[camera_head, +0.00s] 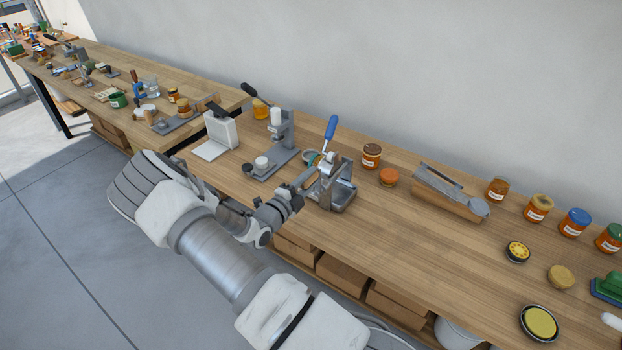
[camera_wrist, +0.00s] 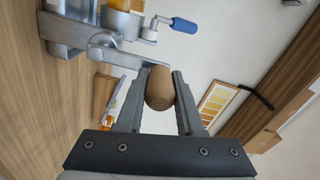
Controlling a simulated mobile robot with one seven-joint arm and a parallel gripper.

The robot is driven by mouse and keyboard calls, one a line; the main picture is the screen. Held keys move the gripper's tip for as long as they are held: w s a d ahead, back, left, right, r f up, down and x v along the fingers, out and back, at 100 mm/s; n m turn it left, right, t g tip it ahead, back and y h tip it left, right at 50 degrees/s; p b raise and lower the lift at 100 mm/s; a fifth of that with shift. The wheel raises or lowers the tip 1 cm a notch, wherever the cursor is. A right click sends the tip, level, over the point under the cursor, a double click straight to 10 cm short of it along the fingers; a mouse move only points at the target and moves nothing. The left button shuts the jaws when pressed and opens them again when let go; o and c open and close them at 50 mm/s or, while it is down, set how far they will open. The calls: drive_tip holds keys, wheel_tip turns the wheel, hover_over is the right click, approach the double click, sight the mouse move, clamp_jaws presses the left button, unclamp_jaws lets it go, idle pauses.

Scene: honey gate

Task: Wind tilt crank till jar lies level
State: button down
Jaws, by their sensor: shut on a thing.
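The tilt device is a grey metal stand (camera_head: 343,197) on the bench, with a blue-handled lever (camera_head: 330,127) rising from it. In the wrist view its metal frame (camera_wrist: 62,28) is at upper left, and a flat crank arm (camera_wrist: 112,52) runs from it to a brown rounded knob (camera_wrist: 160,90). My gripper (camera_wrist: 159,76) is shut on this knob, one finger on each side. In the head view my gripper (camera_head: 297,186) is at the stand's left side. An amber patch (camera_wrist: 128,5), perhaps the jar, shows at the wrist view's top edge; its tilt cannot be told.
A honey jar (camera_head: 371,156) and an orange lid (camera_head: 389,177) stand right of the device. A grey press (camera_head: 284,135) stands behind left. A wooden tray with tools (camera_head: 445,203) and several jars line the wall. The bench front (camera_head: 400,255) is clear.

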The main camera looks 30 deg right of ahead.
drive_tip(key=shift+w+r, duration=0.1)
idle(0.3)
drive_tip(key=c, duration=0.5)
unclamp_jaws()
drive_tip(key=shift+c, duration=0.2)
drive_tip(key=b+v, duration=0.1)
drive_tip(key=v, duration=1.6)
drive_tip(key=shift+a+b, duration=0.2)
drive_tip(key=shift+b, duration=0.15)
